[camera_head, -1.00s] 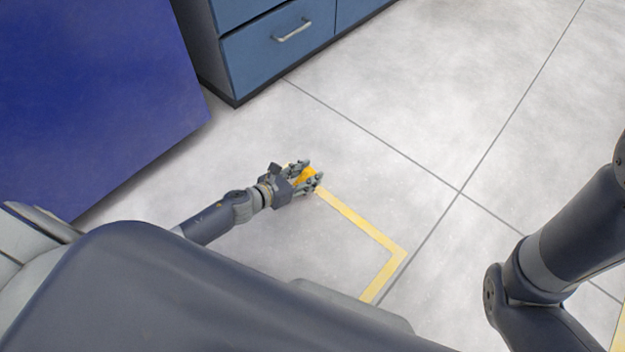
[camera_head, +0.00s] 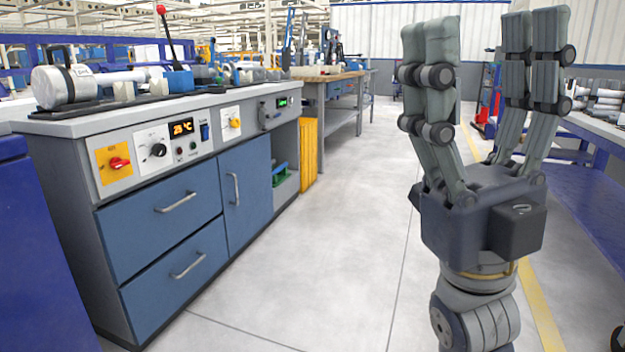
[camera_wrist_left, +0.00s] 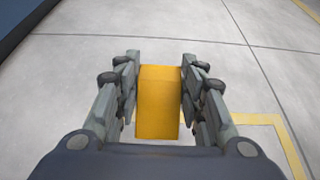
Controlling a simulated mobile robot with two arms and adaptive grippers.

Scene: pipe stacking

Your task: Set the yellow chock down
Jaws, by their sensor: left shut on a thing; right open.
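The yellow chock (camera_wrist_left: 158,103) is a yellow-orange block between the fingers of my left gripper (camera_wrist_left: 160,75) in the left wrist view. The fingers are shut on its two sides. Grey floor shows beyond it; whether the chock touches the floor cannot be told. The left gripper and the chock are not in the head view. My right gripper (camera_head: 485,60) stands upright at the right of the head view, fingers pointing up, open and empty.
A workbench (camera_head: 190,205) with blue drawers and control panels stands at left, with tools on top. A blue-framed table (camera_head: 590,175) is at right. Open grey floor (camera_head: 340,240) lies between. A yellow floor line (camera_wrist_left: 270,122) shows beside the left gripper.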

